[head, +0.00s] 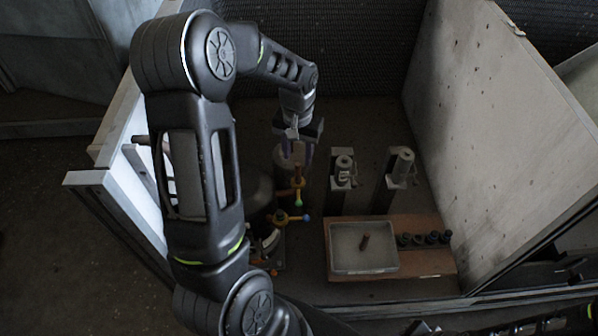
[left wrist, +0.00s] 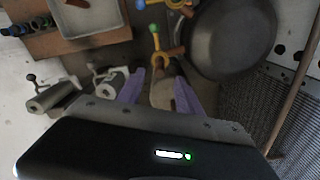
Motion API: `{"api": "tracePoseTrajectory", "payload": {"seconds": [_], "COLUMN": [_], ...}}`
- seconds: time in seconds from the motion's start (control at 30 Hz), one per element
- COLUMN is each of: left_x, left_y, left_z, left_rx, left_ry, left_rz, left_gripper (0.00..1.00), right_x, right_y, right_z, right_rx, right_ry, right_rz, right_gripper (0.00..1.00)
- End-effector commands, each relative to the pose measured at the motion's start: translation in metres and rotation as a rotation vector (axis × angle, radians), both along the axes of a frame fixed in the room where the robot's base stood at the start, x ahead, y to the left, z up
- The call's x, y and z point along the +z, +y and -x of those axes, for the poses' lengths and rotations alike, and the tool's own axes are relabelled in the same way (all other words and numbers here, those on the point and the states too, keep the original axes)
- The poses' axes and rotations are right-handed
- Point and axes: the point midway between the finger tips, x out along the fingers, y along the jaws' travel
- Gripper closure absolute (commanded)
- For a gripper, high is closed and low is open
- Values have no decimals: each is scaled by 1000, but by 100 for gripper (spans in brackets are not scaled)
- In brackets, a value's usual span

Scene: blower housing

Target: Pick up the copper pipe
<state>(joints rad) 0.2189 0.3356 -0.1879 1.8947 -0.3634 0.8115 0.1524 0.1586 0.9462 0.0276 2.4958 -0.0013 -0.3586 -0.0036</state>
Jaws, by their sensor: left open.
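A short brown, copper-coloured piece (head: 364,242), which looks like the copper pipe, stands or lies in a pale grey tray (head: 336,262) in the head view. Its end also shows at the top edge of the left wrist view (left wrist: 78,3), in the tray (left wrist: 106,30). My left gripper (head: 298,152) is open, up and left of the tray. Its purple fingers (left wrist: 159,92) point down beside a pale round thing, with no grip visible. My right gripper cannot be made out.
The tray sits on a brown board (head: 432,262) with several dark knobs (head: 418,240). Two clamp-like fixtures (head: 343,170) (head: 400,165) stand behind it. Yellow-orange fittings (head: 297,185) and a dark round pan-like part (left wrist: 232,38) lie near the gripper. A pale wall (head: 490,130) bounds the right.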

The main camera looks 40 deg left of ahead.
Motion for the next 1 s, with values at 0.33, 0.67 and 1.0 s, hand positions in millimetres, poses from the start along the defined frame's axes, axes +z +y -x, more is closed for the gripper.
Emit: {"api": "tracePoseTrajectory", "payload": {"seconds": [0.33, 0.67, 1.0], "left_x": [-22, -38, -74], "left_y": [0, -1, -1], "left_z": [1, 1, 1], "left_rx": [0, 0, 0], "left_ry": [2, 5, 2], "left_rz": [1, 2, 1], "left_gripper": [58, 58, 58], "right_x": [-2, -3, -5], "right_y": [0, 0, 0], "right_z": [0, 0, 0], "right_rx": [0, 0, 0], "right_ry": [-1, -1, -1], "right_rz": [0, 0, 0], "right_gripper": [100, 100, 100]}}
